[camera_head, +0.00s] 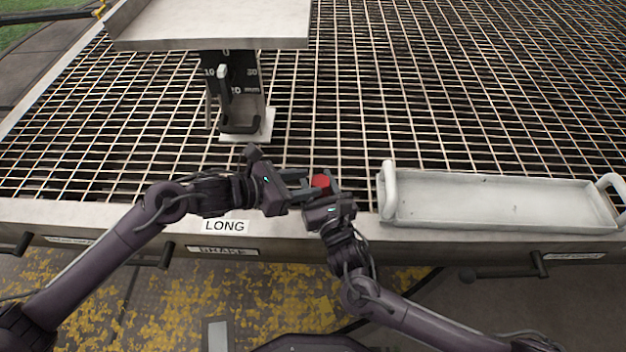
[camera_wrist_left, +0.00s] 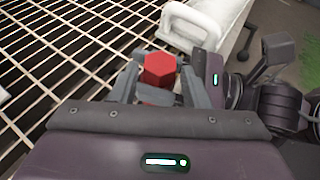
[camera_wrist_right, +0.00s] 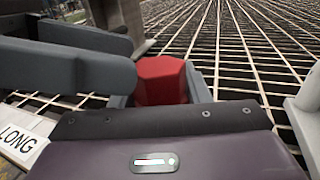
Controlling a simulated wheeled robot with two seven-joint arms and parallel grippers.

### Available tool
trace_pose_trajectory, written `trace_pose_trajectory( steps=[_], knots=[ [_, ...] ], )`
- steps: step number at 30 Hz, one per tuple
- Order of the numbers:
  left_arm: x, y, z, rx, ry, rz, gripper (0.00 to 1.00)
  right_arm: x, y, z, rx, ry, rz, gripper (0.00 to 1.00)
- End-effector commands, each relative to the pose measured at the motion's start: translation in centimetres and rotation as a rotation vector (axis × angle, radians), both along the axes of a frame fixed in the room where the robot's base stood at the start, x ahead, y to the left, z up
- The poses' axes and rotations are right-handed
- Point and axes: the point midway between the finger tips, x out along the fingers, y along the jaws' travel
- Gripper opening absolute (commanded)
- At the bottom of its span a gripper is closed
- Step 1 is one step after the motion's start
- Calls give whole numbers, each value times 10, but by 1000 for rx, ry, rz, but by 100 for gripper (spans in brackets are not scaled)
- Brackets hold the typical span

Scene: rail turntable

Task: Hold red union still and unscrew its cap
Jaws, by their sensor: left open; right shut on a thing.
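The red union (camera_head: 320,181) is held above the front edge of the grating. Its red hexagonal top shows in the left wrist view (camera_wrist_left: 159,70) and in the right wrist view (camera_wrist_right: 161,80). My right gripper (camera_head: 320,190) is shut on the union. My left gripper (camera_head: 304,182) comes in from the left with its fingers open, close beside the union. In the left wrist view its fingers lie on either side of the red part, and I cannot tell whether they touch it. I cannot make out the seam between cap and body; the lower part is hidden by fingers.
A white tray with handles (camera_head: 400,215) stands on the right, close to my right gripper. A metal stand with a scale (camera_head: 240,100) and a plate above it is at the back left. Labels such as LONG (camera_head: 225,226) are on the front edge.

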Motion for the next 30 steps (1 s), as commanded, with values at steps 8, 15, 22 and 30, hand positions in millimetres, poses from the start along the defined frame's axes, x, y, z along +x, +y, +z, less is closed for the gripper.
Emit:
trace_pose_trajectory(
  steps=[8, 15, 22, 30],
  knots=[
    [13, -23, -11, -2, 1, 0, 42, -1, 0, -2, -2, 3, 1, 2],
    [14, -25, -12, 0, 0, -1, 42, -1, 0, -2, -2, 3, 1, 2],
    [14, -25, -12, 0, 0, -1, 24, -1, 0, -2, -2, 3, 1, 2],
    [14, -25, -12, 0, 0, -1, 12, -1, 0, -2, -2, 3, 1, 2]
  ],
)
